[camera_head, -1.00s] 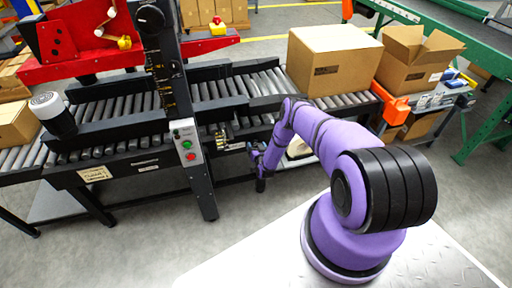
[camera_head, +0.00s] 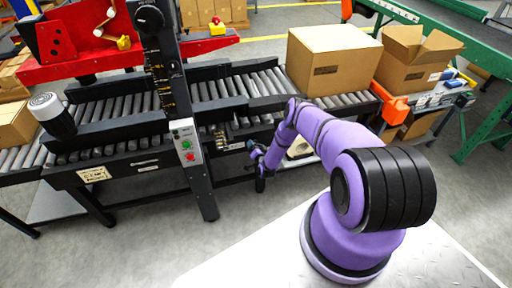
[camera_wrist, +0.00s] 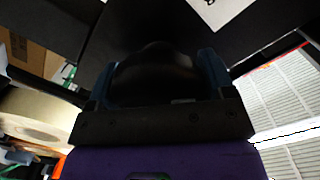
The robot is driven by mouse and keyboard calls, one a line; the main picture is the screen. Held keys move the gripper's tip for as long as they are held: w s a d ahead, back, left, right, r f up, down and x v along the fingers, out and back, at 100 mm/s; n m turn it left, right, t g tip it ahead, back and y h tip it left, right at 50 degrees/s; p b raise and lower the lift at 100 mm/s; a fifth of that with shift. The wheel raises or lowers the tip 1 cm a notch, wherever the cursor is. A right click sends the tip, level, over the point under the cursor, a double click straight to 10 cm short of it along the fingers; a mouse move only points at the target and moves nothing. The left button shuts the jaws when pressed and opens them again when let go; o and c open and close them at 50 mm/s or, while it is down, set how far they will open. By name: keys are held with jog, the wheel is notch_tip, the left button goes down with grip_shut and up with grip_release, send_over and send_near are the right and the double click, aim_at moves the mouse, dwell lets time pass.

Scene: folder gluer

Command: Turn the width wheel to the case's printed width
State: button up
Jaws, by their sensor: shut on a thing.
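My gripper (camera_head: 258,158) is at the front side of the roller conveyor, just right of the control post. In the wrist view my gripper (camera_wrist: 155,85) has its two blue fingers on either side of a dark rounded knob, the width wheel (camera_wrist: 155,70), and is shut on it. The wheel's markings are too dark to read. In the head view the wheel is hidden by my gripper. The closed cardboard case (camera_head: 330,62) sits on the rollers at the right, with a dark print on its front too small to read.
The black post (camera_head: 170,75) carries a yellow-marked scale and a button panel (camera_head: 186,144). An open carton (camera_head: 416,58) and an orange part (camera_head: 391,104) stand at the right. A roll of tape (camera_wrist: 40,120) shows in the wrist view. The floor before the conveyor is clear.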

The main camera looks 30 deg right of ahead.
jog(key=o, duration=0.9)
jog(key=v, duration=1)
jog(key=shift+s, duration=0.4)
jog(key=shift+a, duration=0.1)
